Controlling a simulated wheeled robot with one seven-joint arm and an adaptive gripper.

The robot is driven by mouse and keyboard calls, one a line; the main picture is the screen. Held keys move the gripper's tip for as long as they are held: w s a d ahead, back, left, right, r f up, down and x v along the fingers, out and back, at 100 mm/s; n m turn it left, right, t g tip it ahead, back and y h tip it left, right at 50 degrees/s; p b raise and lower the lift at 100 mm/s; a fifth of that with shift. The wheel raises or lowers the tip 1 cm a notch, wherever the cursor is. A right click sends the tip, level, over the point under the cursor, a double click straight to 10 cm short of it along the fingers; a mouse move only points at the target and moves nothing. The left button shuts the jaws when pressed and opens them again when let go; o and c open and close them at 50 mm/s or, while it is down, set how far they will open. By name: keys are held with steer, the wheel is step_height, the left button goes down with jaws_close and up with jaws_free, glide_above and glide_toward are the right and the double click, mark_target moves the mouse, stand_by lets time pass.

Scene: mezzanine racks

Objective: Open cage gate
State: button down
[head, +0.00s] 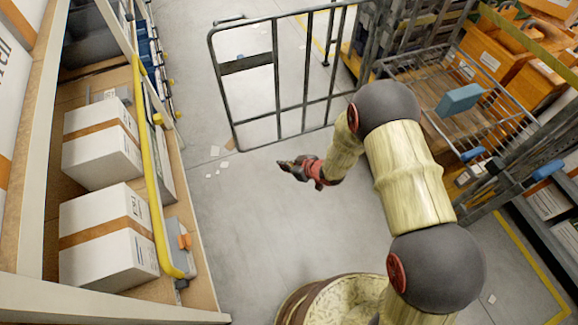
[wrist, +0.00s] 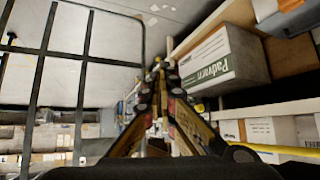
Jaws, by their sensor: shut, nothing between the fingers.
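The cage gate (head: 276,75) is a dark metal barred frame that stands swung out across the aisle, at the top middle of the head view. Its right side reaches the roll cage (head: 440,85) at the upper right. The gate also shows at the left of the wrist view (wrist: 84,60). My gripper (head: 284,165) is shut and empty. It hangs over the floor below the gate in the head view, apart from its bars. In the wrist view the fingers (wrist: 158,68) come together in front of the camera. The gate's hinge side is partly hidden by my arm.
A shelf rack with a yellow rail (head: 150,170) and white cartons (head: 105,240) stands at left. The grey floor (head: 235,230) between rack and arm is clear except for paper scraps.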

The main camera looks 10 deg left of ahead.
steer(key=w+a+f+b, duration=0.1)
steer(key=w+a+f, duration=0.1)
steer(key=a, duration=0.3)
steer(key=shift+w+a+f+b, duration=0.3)
steer(key=shift+w+a, duration=0.1)
steer(key=shift+w, duration=0.5)
steer(key=shift+a, duration=0.1)
